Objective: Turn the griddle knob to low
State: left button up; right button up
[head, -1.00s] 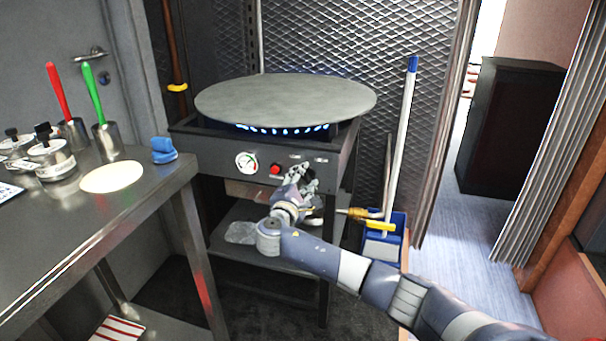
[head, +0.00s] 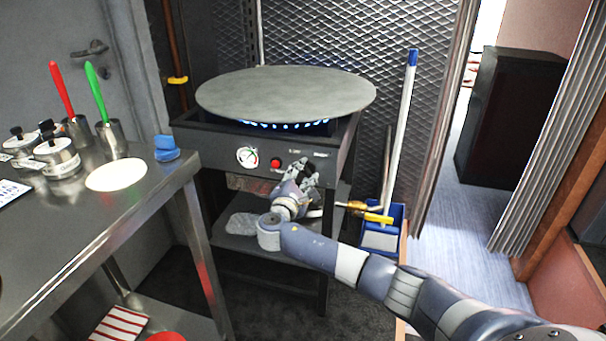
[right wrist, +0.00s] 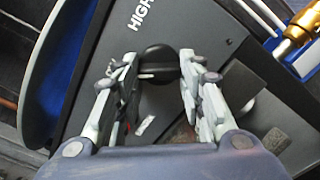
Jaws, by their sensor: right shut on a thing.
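The griddle is a round grey plate (head: 285,95) over blue flames on a dark stand. Its front panel (head: 210,150) carries a white dial (head: 247,156) and a red button (head: 275,163). The black griddle knob (right wrist: 160,56) shows in the right wrist view, with a pale pointer line on it and the word HIGH printed to its upper left. My right gripper (head: 304,170) is at the right part of the panel, its fingers on both sides of the knob and shut on it. My left gripper is out of view.
A steel counter (head: 60,235) at left holds a flatbread (head: 117,174), a blue item (head: 166,149), canisters and red- and green-handled tools. A blue bin (head: 384,238) with a white pole stands right of the griddle. The floor at right (head: 470,215) is clear.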

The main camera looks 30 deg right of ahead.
jog(key=shift+d+r, duration=0.15)
jog(key=shift+r, duration=0.05)
jog(key=o, duration=0.9)
jog(key=shift+o, duration=0.7)
jog(key=shift+w+d+f, duration=0.1)
jog(key=shift+f, duration=0.1)
jog(key=v, duration=1.2)
